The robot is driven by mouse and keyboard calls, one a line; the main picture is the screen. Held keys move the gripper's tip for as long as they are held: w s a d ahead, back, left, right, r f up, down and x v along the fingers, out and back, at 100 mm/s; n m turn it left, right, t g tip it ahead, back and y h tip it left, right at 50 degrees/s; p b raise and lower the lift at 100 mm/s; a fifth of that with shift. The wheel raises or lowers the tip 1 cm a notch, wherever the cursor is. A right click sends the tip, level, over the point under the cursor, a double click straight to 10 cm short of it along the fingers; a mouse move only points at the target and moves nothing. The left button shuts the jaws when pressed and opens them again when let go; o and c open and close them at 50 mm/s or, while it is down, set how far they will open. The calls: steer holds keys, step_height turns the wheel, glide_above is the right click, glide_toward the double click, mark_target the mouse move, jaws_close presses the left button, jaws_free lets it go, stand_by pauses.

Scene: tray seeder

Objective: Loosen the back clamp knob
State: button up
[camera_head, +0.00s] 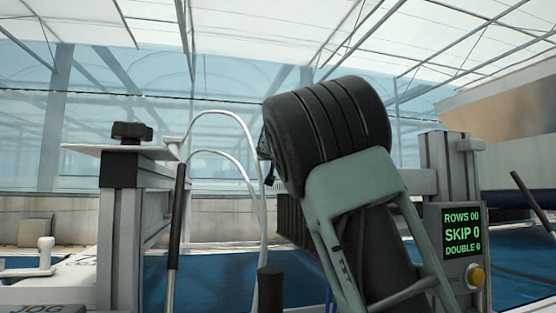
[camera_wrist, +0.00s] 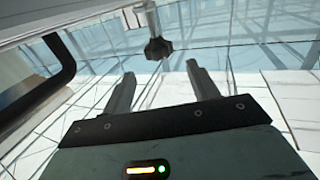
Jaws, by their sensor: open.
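A black lobed clamp knob (camera_wrist: 158,48) shows in the wrist view on a grey post or bracket, just beyond and between my fingertips. My gripper (camera_wrist: 160,72) is open and empty, its two grey fingers apart, with a visible gap to the knob. In the head view a black knob (camera_head: 132,132) sits upright on a plate on top of a grey post at left. I cannot tell whether both views show the same knob.
A display box (camera_head: 464,240) reading ROWS 00, SKIP 0, DOUBLE 0 stands at right, with a yellow button (camera_head: 475,276). Pale curved tubes (camera_head: 235,125) and a dark rod (camera_head: 176,215) rise near the left post. A dark curved bar (camera_wrist: 45,80) is at left in the wrist view.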

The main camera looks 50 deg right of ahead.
steer(key=b+v, duration=0.2)
steer(key=v, duration=0.6)
steer(key=shift+b, duration=0.4)
